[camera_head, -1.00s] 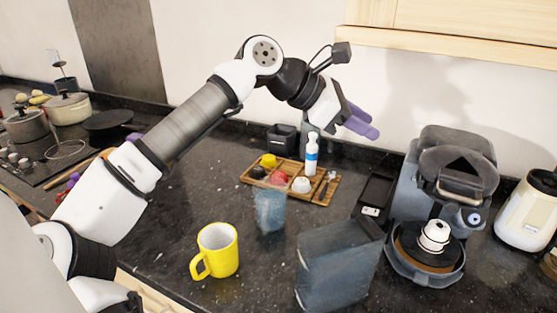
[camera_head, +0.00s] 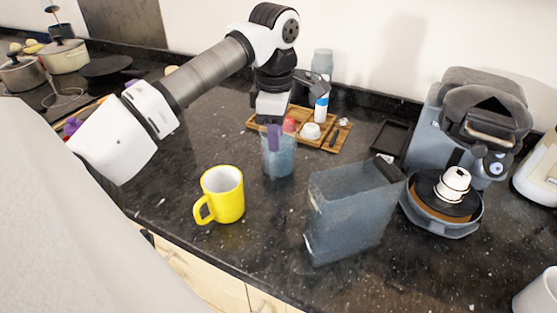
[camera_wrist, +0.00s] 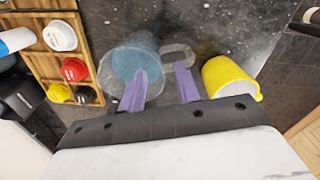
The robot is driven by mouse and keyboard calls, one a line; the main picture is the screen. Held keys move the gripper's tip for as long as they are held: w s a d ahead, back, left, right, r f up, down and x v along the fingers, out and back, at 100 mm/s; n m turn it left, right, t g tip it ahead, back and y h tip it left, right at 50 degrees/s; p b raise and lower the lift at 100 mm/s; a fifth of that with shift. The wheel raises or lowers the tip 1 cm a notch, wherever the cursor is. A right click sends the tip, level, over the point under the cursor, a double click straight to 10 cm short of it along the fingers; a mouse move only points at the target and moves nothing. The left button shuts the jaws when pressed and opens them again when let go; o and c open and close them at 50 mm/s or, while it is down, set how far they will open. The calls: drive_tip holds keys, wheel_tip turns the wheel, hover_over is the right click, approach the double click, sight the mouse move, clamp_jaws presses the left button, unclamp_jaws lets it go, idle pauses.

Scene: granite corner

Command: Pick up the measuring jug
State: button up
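The measuring jug (camera_head: 280,160) is a small translucent blue vessel standing upright on the dark counter. It also shows in the wrist view (camera_wrist: 128,63), seen from above, with a clear loop handle (camera_wrist: 178,50) on its right. My gripper (camera_head: 273,138) points down at the jug. In the wrist view my gripper (camera_wrist: 161,70) has its two purple fingers spread apart. The left finger overlaps the jug's opening and the right finger is beside the handle. The jug's near wall and handle base lie between them; I cannot tell whether either finger touches.
A yellow mug (camera_head: 222,196) stands left of the jug. A large translucent container (camera_head: 348,212) stands to its right. Behind is a wooden tray (camera_head: 333,140) with small items and a bottle (camera_head: 321,107). A grey appliance (camera_head: 428,130) stands at the right.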

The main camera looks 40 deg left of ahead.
sight(276, 176)
wheel_tip(276, 176, down, 7)
drive_tip(key=b, duration=0.4)
drive_tip(key=shift+f, duration=0.15)
drive_tip(key=shift+c, duration=0.4)
clamp_jaws()
